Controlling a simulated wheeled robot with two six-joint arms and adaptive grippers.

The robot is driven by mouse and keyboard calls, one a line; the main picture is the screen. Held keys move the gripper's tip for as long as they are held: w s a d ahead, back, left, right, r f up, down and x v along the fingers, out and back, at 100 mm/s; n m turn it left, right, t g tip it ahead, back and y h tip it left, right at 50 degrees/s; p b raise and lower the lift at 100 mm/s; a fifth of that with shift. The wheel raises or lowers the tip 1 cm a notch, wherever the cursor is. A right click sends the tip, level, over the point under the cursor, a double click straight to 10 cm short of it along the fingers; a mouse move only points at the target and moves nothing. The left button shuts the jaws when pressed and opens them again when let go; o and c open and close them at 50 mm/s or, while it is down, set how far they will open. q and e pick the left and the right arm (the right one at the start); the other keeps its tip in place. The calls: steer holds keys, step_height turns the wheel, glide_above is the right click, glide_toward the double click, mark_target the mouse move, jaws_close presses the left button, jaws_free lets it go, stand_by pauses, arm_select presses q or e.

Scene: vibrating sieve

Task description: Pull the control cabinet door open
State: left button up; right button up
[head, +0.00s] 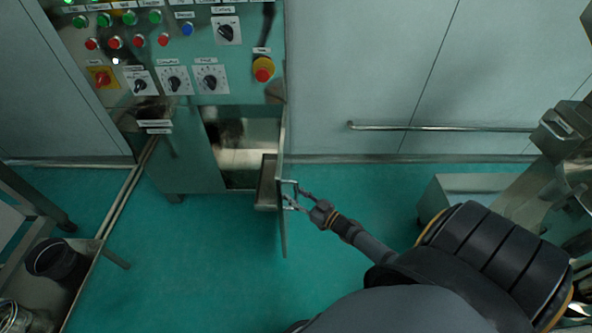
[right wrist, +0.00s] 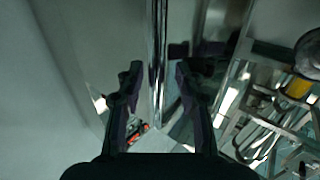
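The control cabinet (head: 190,170) stands at the upper left of the head view. Its lower door (head: 283,225) stands swung out, seen nearly edge-on, at the right of the lower opening (head: 240,165). A dark box-like piece (head: 266,187) sits on the door's inner side. My right gripper (head: 291,194) is at the outer face of the door, with its fingers apart. In the right wrist view a shiny upright bar or edge (right wrist: 157,60) lies between the spread fingers (right wrist: 157,78), with gaps on both sides. Contact is not clear. My left gripper is out of view.
The cabinet's panel carries buttons, dials and a red emergency knob (head: 263,72). A wall rail (head: 440,127) runs to the right. Metal machinery (head: 560,150) stands at the right, and a metal table (head: 75,285) at lower left. Green floor is clear in front of the cabinet.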

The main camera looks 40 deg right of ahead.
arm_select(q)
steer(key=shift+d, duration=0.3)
arm_select(e)
steer(key=v, duration=1.2)
steer(key=s+a+f+m+g+h, duration=0.1)
steer(key=s+f+m+g+h, duration=0.3)
steer(key=f, duration=0.8)
steer(key=s+a+f+n+g+h, duration=0.15)
steer(key=s+f+g, duration=0.5)
steer(key=f, duration=0.65)
steer(key=s+a+f+g, duration=0.5)
steer(key=s+a, duration=0.1)
steer(key=s, duration=0.3)
arm_select(q)
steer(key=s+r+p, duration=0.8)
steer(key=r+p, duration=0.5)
steer(key=p, duration=0.5)
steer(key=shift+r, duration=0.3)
arm_select(e)
steer(key=s+r, duration=0.8)
steer(key=r, duration=0.5)
steer(key=shift+d+r+g, duration=0.15)
steer(key=shift+r+g, duration=0.2)
